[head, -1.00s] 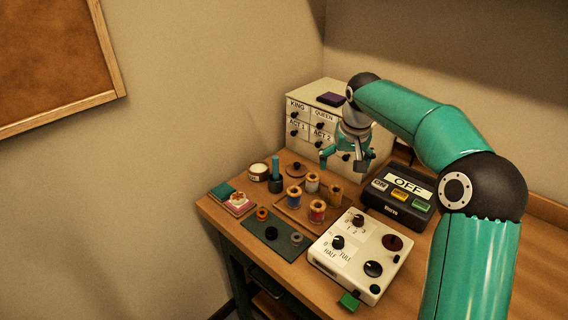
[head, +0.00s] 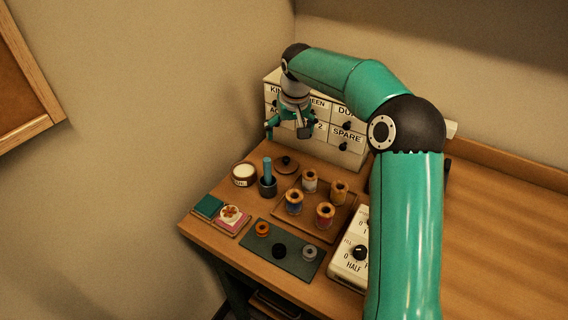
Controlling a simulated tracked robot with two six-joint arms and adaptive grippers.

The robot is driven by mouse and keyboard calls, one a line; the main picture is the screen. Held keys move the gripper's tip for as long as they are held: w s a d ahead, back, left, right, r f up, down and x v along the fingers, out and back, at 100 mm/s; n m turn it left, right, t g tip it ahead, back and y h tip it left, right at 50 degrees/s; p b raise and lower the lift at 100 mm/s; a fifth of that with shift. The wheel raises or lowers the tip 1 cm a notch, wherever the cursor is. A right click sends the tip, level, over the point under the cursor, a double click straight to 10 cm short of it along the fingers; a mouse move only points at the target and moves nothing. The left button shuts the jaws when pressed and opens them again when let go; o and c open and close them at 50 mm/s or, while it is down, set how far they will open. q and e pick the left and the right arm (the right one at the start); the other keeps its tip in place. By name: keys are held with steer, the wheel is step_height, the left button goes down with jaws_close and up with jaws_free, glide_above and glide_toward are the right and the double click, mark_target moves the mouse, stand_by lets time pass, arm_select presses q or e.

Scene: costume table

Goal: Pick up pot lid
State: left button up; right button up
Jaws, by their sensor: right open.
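The pot lid (head: 286,165) is a flat brown disc with a dark knob, lying on the table at the back, left of the middle. A small open pot (head: 243,175) with pale contents stands to the left of it. My right gripper (head: 287,134) is open and points down, above and behind the lid in the picture, in front of the drawer cabinet. Its fingers appear empty and apart from the lid. My left gripper is out of view.
A dark pot with a teal stick (head: 267,180) stands between pot and lid. A wooden tray (head: 331,234) with several thread spools lies in front. The labelled drawer cabinet (head: 347,157) stands behind. A white control box (head: 349,270) is partly hidden by my right arm.

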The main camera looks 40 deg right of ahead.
glide_above(287, 160)
step_height(287, 160, down, 7)
steer(key=shift+s+a+r+p, duration=0.1)
steer(key=shift+p, duration=0.2)
steer(key=shift+f, duration=0.45)
steer(key=shift+f+p, duration=0.3)
steer(key=shift+f, duration=0.3)
steer(key=x, duration=0.1)
steer(key=p+x, duration=0.1)
steer(key=x, duration=0.1)
steer(key=shift+s+f, duration=0.15)
steer(key=shift+f, duration=0.45)
steer(key=shift+c, duration=0.3)
